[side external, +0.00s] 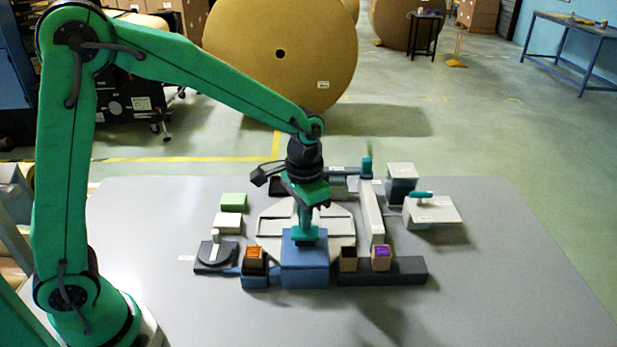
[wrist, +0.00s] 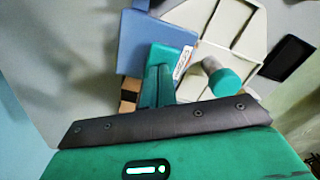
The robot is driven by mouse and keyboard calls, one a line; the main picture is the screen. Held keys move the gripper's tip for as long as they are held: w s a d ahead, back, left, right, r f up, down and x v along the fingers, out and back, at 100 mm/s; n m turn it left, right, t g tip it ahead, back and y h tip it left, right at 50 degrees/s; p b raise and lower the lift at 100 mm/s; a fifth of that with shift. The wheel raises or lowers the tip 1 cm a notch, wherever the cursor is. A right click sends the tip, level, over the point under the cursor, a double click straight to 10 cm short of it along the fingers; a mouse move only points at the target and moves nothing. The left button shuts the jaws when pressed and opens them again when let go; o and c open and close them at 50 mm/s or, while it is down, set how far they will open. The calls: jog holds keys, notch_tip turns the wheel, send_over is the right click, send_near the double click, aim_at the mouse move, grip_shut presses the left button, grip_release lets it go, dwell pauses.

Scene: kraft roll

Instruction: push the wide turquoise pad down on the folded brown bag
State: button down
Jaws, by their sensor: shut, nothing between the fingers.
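The wide turquoise pad (side external: 307,237) is at the top of the blue block (side external: 305,274) at the front middle of the table. In the wrist view the pad (wrist: 176,56) shows beside the blue block's top (wrist: 148,32). My gripper (side external: 304,225) points down with its fingers shut and empty. Its fingertips (wrist: 158,72) are at the pad and appear to touch it, but I cannot tell how firmly. I cannot make out the folded brown bag for certain; it may be hidden behind the pad or block.
A cream tray (side external: 270,228) lies behind. A pale bar (side external: 371,212) with a turquoise end (side external: 366,166) stands to the right. The table's front right is clear.

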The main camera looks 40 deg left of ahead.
jog(key=shift+r, duration=2.2)
jog(key=shift+s+a+r, duration=0.25)
jog(key=shift+r, duration=0.15)
jog(key=s+a+r+n+t, duration=0.1)
jog(key=s+a+r, duration=0.3)
jog(key=s, duration=0.4)
jog(key=s+a+r+n+t, duration=0.2)
jog(key=s+a+r+t, duration=0.1)
jog(key=s, duration=0.6)
jog(key=shift+a+r+t, duration=0.4)
jog(key=shift+a+t, duration=0.4)
jog(key=shift+a, duration=0.2)
